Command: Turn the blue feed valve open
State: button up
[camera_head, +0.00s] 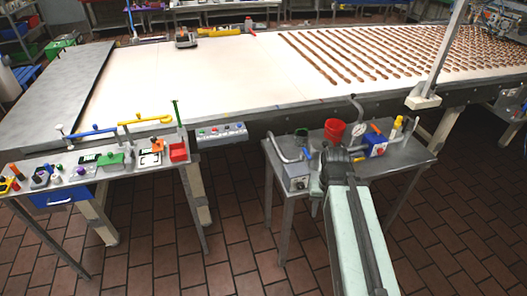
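On the small steel table at the right, a small blue handle (308,154) stands on the pipework beside a grey box (296,177). It looks like a valve lever, but its open or shut position is too small to tell. A longer blue bar (92,133) lies along the back of the left bench; I cannot tell which blue part is the feed valve. My arm reaches from the lower right to the small table, and my gripper (338,158) is a dark shape just right of the small blue handle. Its fingers are not clear, and contact cannot be told.
A red cup (334,130), a blue box (376,147) with an orange handle and a yellow-topped piece (398,124) crowd the small table. The conveyor (190,80) runs behind. A button panel (221,132) hangs on its front. Tiled floor lies open between the tables.

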aim_at(304, 150)
jog(key=u, duration=0.1)
jog(key=i, duration=1)
jog(key=z, duration=0.05)
